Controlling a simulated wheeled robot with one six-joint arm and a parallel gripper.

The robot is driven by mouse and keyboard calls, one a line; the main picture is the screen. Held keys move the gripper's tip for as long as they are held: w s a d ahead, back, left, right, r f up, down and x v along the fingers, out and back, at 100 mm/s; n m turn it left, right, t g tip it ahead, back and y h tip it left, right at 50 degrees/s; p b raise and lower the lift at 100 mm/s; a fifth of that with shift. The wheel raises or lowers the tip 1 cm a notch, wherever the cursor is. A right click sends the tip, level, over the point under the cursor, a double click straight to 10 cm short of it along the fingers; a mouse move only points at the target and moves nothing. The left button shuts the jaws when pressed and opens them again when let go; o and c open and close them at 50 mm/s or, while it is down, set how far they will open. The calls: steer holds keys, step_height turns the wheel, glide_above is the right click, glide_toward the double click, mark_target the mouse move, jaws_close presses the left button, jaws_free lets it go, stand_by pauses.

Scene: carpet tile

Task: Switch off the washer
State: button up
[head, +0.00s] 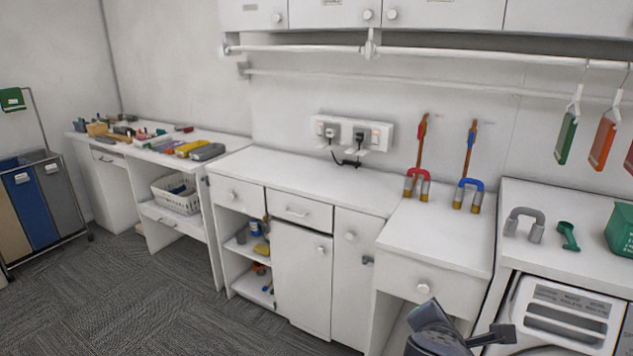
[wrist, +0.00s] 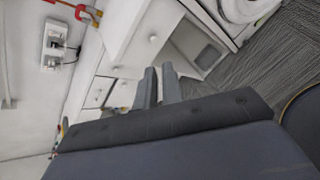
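The white washer (head: 566,312) is at the lower right of the head view, under the counter, and is cut off by the frame. Its front has a dark slotted or glazed area; I cannot make out a control or its state. Part of a white machine front with a round rim (wrist: 243,10) shows at the top of the wrist view. A wall socket panel (head: 352,132) with plugs and a cable is above the middle counter; it also shows in the wrist view (wrist: 54,45). My gripper (wrist: 160,68) is open and empty, its fingers slightly apart, away from the panel.
A grey magnet (head: 524,224), green scoop (head: 568,236) and green box (head: 622,230) sit above the washer. Tags hang at right. Carpet (head: 150,290) is clear at left.

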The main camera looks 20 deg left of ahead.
steer(key=w+a+r+n+t, duration=0.1)
steer(key=a+n, duration=0.2)
steer(key=w+a+r+n+t+y+b, duration=0.1)
steer(key=w+a+r+n+t, duration=0.1)
steer(key=a+n, duration=0.1)
steer(key=w+a+r+n+t+y+b, duration=0.1)
steer(key=a+n, duration=0.2)
steer(key=a, duration=0.1)
steer(key=shift+w+a+r+n, duration=0.2)
steer(key=shift+w+r+n, duration=0.05)
steer(key=shift+r+n, duration=0.15)
jaws_close()
steer(key=shift+a+r+t, duration=0.2)
steer(key=shift+t, duration=0.1)
steer(key=shift+w, duration=0.1)
